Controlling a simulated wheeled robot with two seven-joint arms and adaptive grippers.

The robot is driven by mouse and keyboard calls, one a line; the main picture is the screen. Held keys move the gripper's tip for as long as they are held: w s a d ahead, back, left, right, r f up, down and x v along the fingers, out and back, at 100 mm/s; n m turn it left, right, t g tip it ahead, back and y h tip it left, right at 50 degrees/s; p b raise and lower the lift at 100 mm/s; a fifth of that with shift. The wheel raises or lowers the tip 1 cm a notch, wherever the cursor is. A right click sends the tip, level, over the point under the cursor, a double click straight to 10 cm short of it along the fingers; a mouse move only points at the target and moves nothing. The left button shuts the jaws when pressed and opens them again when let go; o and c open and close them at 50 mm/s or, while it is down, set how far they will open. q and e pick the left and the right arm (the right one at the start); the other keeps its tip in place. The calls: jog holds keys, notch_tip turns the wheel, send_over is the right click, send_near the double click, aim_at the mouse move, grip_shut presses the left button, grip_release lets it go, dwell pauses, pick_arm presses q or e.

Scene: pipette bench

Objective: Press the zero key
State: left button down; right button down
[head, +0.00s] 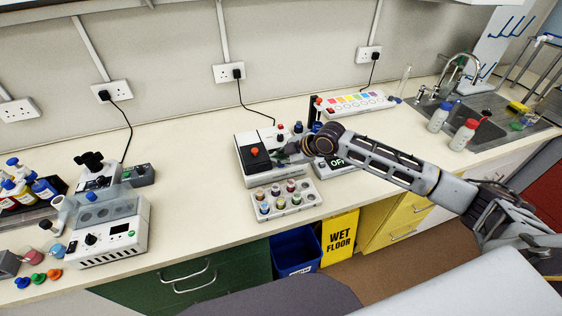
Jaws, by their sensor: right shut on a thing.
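My right gripper (287,153) reaches in from the right over the bench, beside the white device with a black panel and an orange knob (254,151). It is shut on a small dark thing, too small and covered to name. A device with a lit dark display (336,162), which seems to read "OFF", sits just right of the gripper, partly under my arm. I cannot make out the zero key; my gripper and forearm may hide it. My left gripper is not in view.
A rack of small capped vials (287,210) stands in front of the gripper. A white strip with coloured squares (354,103) lies behind. Two capped bottles (463,135) stand by the sink. A white instrument (105,230) is at the left. Clear worktop (190,180) lies between.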

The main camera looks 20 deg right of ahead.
aim_at(279, 166)
jog(key=shift+a+r, duration=0.1)
jog(key=shift+r, duration=0.35)
jog(key=shift+w+r, duration=0.1)
jog(key=shift+r+p, duration=1.95)
jog(key=shift+p, duration=0.2)
jog(key=shift+r+p, duration=0.4)
jog(key=shift+r, duration=0.6)
